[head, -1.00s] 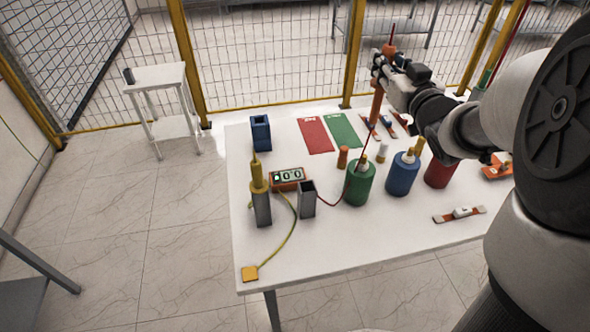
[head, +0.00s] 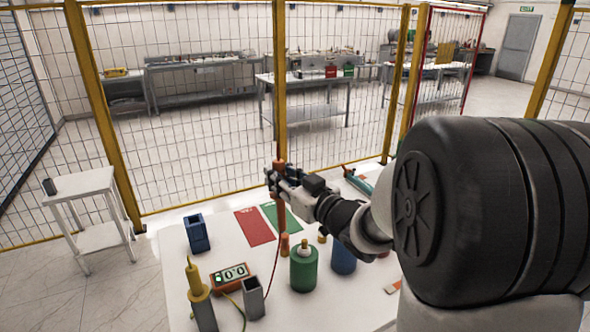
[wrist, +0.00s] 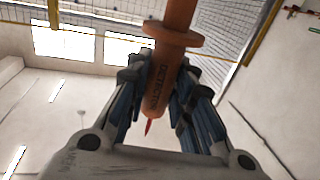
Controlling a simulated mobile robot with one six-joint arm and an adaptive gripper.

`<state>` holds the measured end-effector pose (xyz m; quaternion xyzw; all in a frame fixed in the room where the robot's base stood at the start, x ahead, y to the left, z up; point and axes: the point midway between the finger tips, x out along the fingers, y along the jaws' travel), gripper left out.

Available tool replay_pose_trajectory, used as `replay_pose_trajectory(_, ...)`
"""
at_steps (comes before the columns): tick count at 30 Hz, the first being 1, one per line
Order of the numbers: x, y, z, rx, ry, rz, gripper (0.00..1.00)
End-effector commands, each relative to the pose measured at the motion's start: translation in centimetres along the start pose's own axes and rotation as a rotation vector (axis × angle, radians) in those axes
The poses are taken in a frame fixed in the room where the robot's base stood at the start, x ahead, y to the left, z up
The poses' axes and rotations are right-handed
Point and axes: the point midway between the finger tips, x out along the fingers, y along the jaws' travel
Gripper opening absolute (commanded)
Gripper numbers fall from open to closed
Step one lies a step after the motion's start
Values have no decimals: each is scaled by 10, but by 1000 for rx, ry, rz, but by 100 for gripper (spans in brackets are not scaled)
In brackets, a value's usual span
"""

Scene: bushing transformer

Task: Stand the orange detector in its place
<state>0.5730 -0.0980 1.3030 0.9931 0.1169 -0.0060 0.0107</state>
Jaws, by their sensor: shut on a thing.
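My gripper (head: 282,184) is shut on the orange detector (head: 280,206) and holds it upright above the table, in front of the green mat. In the wrist view my gripper (wrist: 158,88) grips the detector (wrist: 160,85) below its collar, with the word DETECTOR readable between the fingers. A red cable hangs from its lower end toward the table. An empty grey square holder (head: 253,300) stands at the front left, open at the top. Beside it, a yellow detector (head: 196,281) stands in a similar grey holder (head: 204,313).
A small display box (head: 230,276) sits behind the grey holders. Red (head: 255,226) and green (head: 283,217) mats lie near the rear edge. A green bottle (head: 303,270) and a blue bottle (head: 343,260) stand right of the empty holder.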

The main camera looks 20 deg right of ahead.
Motion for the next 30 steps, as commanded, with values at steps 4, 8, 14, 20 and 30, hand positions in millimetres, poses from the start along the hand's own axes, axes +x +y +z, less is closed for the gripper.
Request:
replay_pose_trajectory(4, 1, -52, 32, 2, 1, -153, 0)
replay_pose_trajectory(8, -3, -84, 47, 10, 7, -252, 0)
replay_pose_trajectory(14, -7, -104, 54, 17, 13, -314, 0)
replay_pose_trajectory(20, -7, -105, 54, 17, 13, -315, 0)
replay_pose_trajectory(30, -7, -104, 62, 17, 13, -314, 0)
